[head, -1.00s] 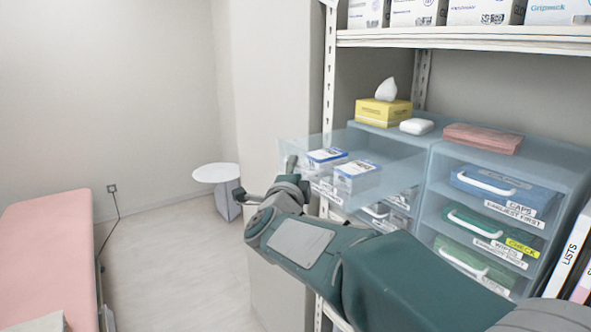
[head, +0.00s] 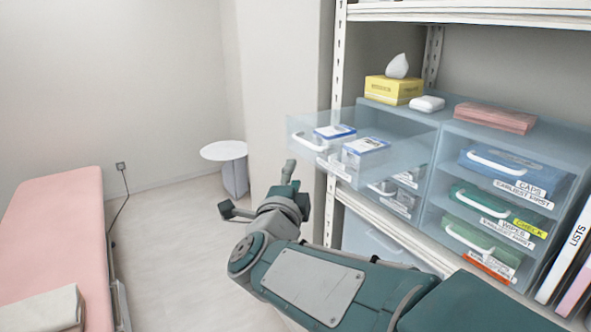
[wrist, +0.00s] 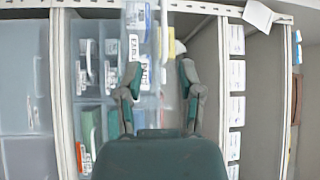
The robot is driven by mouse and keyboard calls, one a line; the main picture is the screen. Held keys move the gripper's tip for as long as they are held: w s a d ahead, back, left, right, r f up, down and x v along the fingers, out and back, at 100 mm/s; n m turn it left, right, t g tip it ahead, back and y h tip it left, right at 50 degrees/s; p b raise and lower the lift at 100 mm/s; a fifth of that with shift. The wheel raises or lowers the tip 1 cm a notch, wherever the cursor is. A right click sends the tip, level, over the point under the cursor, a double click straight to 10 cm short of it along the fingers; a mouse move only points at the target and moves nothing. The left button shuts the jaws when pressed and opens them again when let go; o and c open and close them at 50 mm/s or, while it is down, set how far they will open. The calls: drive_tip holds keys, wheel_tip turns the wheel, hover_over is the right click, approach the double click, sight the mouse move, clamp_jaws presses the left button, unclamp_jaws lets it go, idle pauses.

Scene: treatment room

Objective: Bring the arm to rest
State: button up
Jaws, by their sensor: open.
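My gripper (head: 262,196) is open and empty in the head view, in the air left of the shelf and in front of the pulled-out clear drawer. My green and grey arm reaches up from the lower right to it. In the wrist view my gripper (wrist: 158,92) shows with its two fingers spread and nothing held between them. The pulled-out drawer (head: 308,153) holds two blue-and-white boxes (head: 365,146). It sticks out from the upper left of the drawer unit (head: 452,135), apart from my gripper in the head view.
A yellow tissue box (head: 393,89), a white item (head: 427,104) and pink folded cloths (head: 495,118) lie on the drawer unit. A pink couch (head: 60,215) stands at the left. A small round white table (head: 223,150) stands behind. The floor between is clear.

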drive_tip(key=s+d+f+n+g+y, duration=0.1)
drive_tip(key=s+d+f+n+g, duration=0.5)
drive_tip(key=s, duration=0.6)
drive_tip(key=s+d+f+n+g+y, duration=0.1)
drive_tip(key=s+d+f+n+g, duration=0.6)
drive_tip(key=s+d+f+n, duration=0.3)
drive_tip(key=s+d+n, duration=0.1)
drive_tip(key=d, duration=0.2)
drive_tip(key=shift+s+n+g+y, duration=0.3)
drive_tip(key=shift+s+n, duration=0.1)
